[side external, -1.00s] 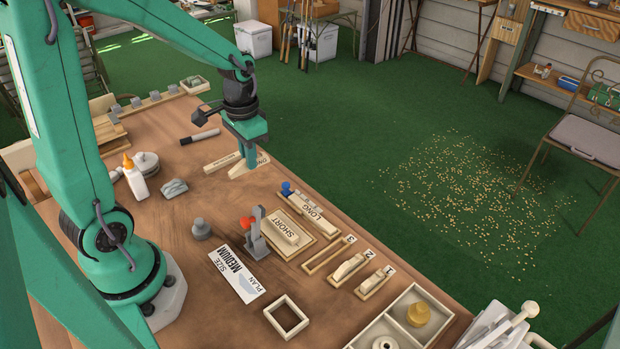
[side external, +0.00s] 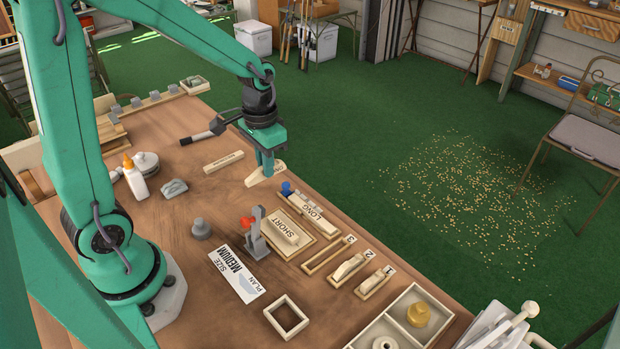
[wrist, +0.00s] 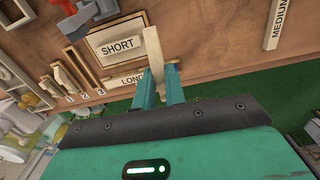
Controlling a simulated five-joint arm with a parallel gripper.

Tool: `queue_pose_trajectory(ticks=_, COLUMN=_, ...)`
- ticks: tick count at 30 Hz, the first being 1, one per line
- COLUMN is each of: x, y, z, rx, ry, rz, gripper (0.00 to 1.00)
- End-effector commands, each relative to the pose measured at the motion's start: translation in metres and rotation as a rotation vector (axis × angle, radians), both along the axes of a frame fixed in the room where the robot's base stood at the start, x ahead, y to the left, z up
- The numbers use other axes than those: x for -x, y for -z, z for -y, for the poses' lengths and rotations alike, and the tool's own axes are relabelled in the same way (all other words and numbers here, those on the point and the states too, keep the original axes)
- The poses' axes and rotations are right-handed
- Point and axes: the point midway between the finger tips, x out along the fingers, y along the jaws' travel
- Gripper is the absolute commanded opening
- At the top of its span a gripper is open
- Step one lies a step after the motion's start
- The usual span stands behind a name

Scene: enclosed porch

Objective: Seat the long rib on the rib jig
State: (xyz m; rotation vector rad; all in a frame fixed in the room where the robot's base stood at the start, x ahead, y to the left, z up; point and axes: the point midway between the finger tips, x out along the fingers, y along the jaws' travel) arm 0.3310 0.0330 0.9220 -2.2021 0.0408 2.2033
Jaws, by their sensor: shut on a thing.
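My gripper (side external: 264,172) is shut on the long rib (side external: 254,180), a pale wooden strip held above the far edge of the bench. In the wrist view the rib (wrist: 153,50) stands between the teal fingers (wrist: 158,84) and partly hides the jig area behind it. The held rib is apart from both.
A wooden piece marked MEDIUM (side external: 223,161) lies left of my gripper. A grey clamp with a red handle (side external: 254,232) stands beside the SHORT board. Numbered wooden pieces (side external: 350,267) lie to the right. The bench left of the clamp has free room.

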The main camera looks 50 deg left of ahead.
Motion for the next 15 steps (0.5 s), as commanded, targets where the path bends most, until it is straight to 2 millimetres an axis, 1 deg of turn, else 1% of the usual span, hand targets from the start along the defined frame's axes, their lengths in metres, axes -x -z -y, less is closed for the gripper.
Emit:
queue_pose_trajectory(ticks=1, x=-0.004, y=0.002, z=0.011, rx=0.000, ry=0.006, rz=0.000, gripper=0.00)
queue_pose_trajectory(ticks=6, x=-0.013, y=0.009, z=0.049, rx=0.000, ry=-0.001, rz=-0.001, gripper=0.00)
queue_pose_trajectory(ticks=10, x=-0.017, y=0.014, z=0.079, rx=0.000, ry=-0.007, rz=0.000, gripper=0.00)
queue_pose_trajectory(ticks=15, x=-0.018, y=0.021, z=0.120, rx=0.000, ry=-0.015, rz=-0.001, gripper=0.00)
